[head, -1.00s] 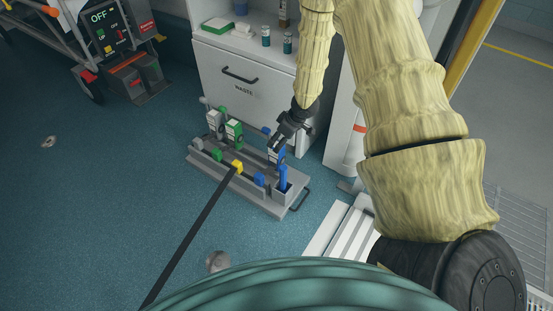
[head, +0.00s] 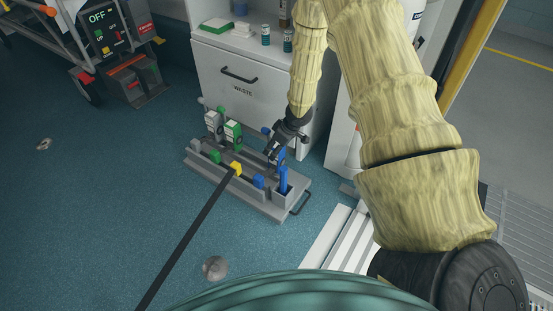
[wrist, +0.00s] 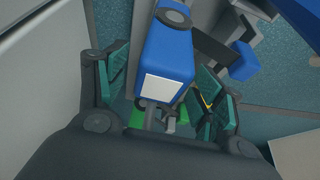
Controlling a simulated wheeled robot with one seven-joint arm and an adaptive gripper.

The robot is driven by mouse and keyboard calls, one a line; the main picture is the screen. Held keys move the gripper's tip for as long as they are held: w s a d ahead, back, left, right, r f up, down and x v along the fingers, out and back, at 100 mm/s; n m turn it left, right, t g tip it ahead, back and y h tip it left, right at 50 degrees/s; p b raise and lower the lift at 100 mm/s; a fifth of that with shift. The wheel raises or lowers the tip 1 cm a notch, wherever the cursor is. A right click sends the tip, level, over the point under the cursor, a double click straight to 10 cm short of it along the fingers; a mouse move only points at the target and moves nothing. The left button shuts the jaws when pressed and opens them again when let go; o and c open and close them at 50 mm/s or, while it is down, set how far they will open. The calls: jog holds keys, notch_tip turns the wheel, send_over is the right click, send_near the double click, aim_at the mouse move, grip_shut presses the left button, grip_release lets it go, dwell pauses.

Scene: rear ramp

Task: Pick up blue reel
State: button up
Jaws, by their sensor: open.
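The blue reel (wrist: 165,55), a blue block-like body with a white label and a dark round part, sits between the fingers of my gripper (wrist: 165,92) in the wrist view. The fingers with teal pads are open on both sides of it; I cannot tell whether they touch it. In the head view the reel (head: 281,155) stands in the right part of a grey rack (head: 262,207) on the floor. My gripper (head: 276,150) reaches it from above and partly hides it.
The rack also holds a green reel (head: 233,134), a grey reel (head: 213,124), a yellow block (head: 236,169) and an upright blue piece (head: 284,181). A dark strap (head: 190,235) runs from the rack across the floor. A white waste cabinet (head: 245,95) stands behind.

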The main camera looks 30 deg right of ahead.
grip_shut()
jog(key=shift+r, duration=0.1)
dwell(0.3)
notch_tip(320, 180, up, 10)
jog(key=p, duration=0.7)
jog(key=shift+r, duration=0.1)
jog(key=shift+r+p, duration=1.2)
jog(key=shift+p, duration=0.45)
jog(key=shift+w+a+r, duration=0.1)
jog(key=shift+r, duration=0.05)
